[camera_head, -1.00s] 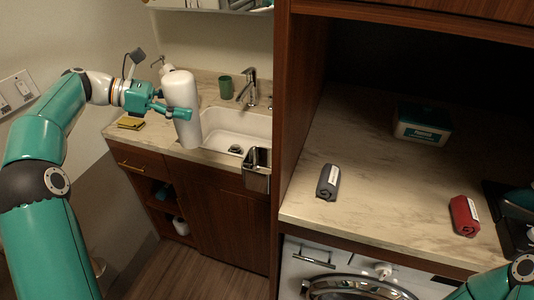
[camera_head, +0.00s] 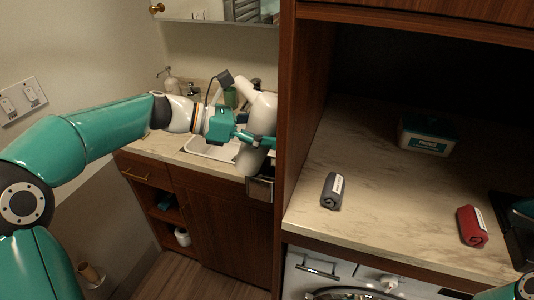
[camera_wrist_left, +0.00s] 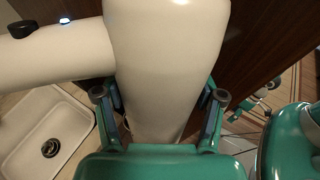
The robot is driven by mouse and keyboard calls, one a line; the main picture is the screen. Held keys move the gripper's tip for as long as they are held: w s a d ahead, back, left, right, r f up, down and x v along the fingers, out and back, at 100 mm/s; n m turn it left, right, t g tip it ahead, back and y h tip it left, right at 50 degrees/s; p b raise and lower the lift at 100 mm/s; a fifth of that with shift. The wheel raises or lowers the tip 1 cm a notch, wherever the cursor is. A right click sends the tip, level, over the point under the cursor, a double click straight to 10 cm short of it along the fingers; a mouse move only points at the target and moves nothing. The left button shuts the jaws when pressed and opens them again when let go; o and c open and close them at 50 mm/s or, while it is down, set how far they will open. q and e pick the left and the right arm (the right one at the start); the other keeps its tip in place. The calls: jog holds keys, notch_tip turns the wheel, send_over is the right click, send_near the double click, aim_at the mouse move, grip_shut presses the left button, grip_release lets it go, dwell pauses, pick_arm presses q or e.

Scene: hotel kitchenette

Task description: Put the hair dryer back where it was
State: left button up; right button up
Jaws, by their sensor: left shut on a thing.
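The white hair dryer (camera_head: 261,112) is held by my left gripper (camera_head: 252,138) in front of the sink, close to the tall wooden panel. In the left wrist view, the fingers close on both sides of the dryer's white body (camera_wrist_left: 165,60), and a white branch with a dark button (camera_wrist_left: 50,45) extends left. A metal holder (camera_head: 260,189) hangs at the counter's front edge, just below the dryer, and the dryer is above it. Whether they touch is unclear.
The wooden panel (camera_head: 304,110) stands immediately right. Beyond it are a grey rolled cloth (camera_head: 332,191), a red one (camera_head: 472,226) and a box (camera_head: 428,136).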

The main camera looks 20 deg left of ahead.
aim_at(266, 153)
pick_arm(q)
notch_tip(266, 153, down, 6)
jog(key=shift+r, duration=0.25)
grip_shut()
jog(key=shift+f, duration=0.6)
jog(key=o, duration=1.4)
grip_release()
jog(key=shift+f, duration=0.1)
jog(key=o, duration=0.4)
jog(key=shift+w, duration=0.25)
jog(key=shift+c, duration=0.2)
jog(key=shift+s+d+r, duration=0.1)
jog(key=shift+s+r, duration=0.05)
jog(key=shift+r, duration=0.15)
